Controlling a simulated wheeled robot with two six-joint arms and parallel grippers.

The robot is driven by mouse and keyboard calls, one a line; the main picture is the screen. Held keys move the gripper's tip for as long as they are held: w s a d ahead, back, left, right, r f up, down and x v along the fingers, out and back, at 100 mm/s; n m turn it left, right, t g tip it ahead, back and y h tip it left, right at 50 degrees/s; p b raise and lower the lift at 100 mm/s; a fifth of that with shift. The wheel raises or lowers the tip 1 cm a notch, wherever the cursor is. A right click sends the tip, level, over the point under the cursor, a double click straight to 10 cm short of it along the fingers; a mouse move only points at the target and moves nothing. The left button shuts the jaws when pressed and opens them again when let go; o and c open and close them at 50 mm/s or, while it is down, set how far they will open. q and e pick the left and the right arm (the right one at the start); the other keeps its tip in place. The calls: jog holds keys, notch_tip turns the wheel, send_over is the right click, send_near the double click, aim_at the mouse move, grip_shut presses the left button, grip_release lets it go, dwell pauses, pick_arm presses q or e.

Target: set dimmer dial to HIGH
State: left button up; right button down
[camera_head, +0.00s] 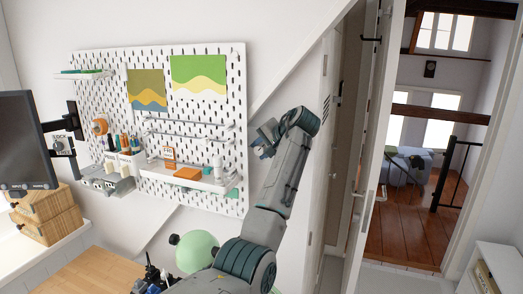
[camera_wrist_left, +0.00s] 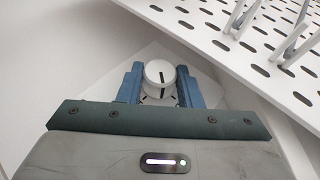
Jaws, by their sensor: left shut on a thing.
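The dimmer dial (camera_wrist_left: 160,72) is a white round knob with a dark pointer line, in the left wrist view. The line runs nearly straight up and down in that picture. My left gripper (camera_wrist_left: 160,88) has its two blue fingers on either side of the knob and is shut on it. The plate around the dial and any HIGH marking are mostly hidden or too small to read. In the head view my left gripper (camera_head: 262,146) is at the wall, just right of the pegboard; the dial cannot be made out there. My right gripper is not in view.
A white pegboard (camera_head: 210,124) with shelves and pictures hangs left of my gripper. A sloped ceiling edge runs above it. A door (camera_head: 372,150) stands open to the right.

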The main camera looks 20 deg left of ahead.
pick_arm(q)
jog(key=shift+d+f+m+t+y+b, duration=0.15)
jog(key=shift+f+m+t+y+b, duration=0.2)
jog(key=shift+y+b, duration=0.7)
jog(key=shift+y, duration=0.45)
jog(key=shift+r, duration=0.1)
jog(key=o, duration=1)
jog(key=shift+d, duration=0.1)
